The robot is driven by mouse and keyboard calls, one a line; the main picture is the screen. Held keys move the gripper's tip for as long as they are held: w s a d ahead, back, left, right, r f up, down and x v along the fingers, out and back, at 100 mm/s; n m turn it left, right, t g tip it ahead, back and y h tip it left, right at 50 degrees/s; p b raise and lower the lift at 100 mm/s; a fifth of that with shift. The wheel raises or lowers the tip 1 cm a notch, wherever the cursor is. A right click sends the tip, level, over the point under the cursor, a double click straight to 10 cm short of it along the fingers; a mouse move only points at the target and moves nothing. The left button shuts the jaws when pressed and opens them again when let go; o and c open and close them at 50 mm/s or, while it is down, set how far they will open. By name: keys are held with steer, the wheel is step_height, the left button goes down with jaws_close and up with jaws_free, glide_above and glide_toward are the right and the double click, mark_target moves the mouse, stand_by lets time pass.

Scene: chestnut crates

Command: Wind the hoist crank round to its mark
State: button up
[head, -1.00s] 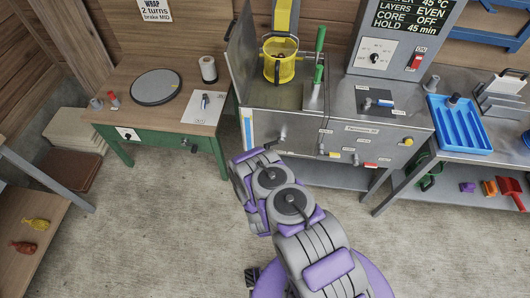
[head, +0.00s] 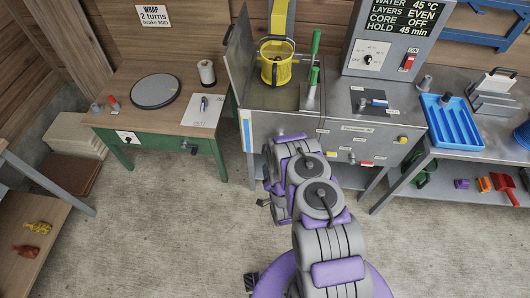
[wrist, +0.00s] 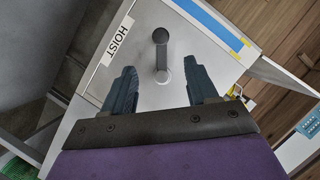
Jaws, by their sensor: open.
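The hoist crank (wrist: 161,55) shows in the wrist view as a short grey arm with a dark round knob, on a pale metal panel beside a HOIST label (wrist: 116,41). Its knob points toward the top of that picture, away from my gripper. My gripper (wrist: 160,68) is open, with one dark finger on each side of the crank. A gap shows between each finger and the crank; I cannot judge the depth. In the head view my arm hides the crank and the gripper. I cannot make out a mark for the crank.
A blue strip (wrist: 207,20) with a yellow band runs along the panel's edge. The steel bench front (head: 350,141) carries other small handles and labels. The green-framed table (head: 160,145) stands left; open floor lies between.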

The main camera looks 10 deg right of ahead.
steer(key=b+x, duration=0.2)
steer(key=x, duration=1.2)
steer(key=shift+w+b, duration=0.15)
steer(key=shift+b, duration=0.2)
jaws_close()
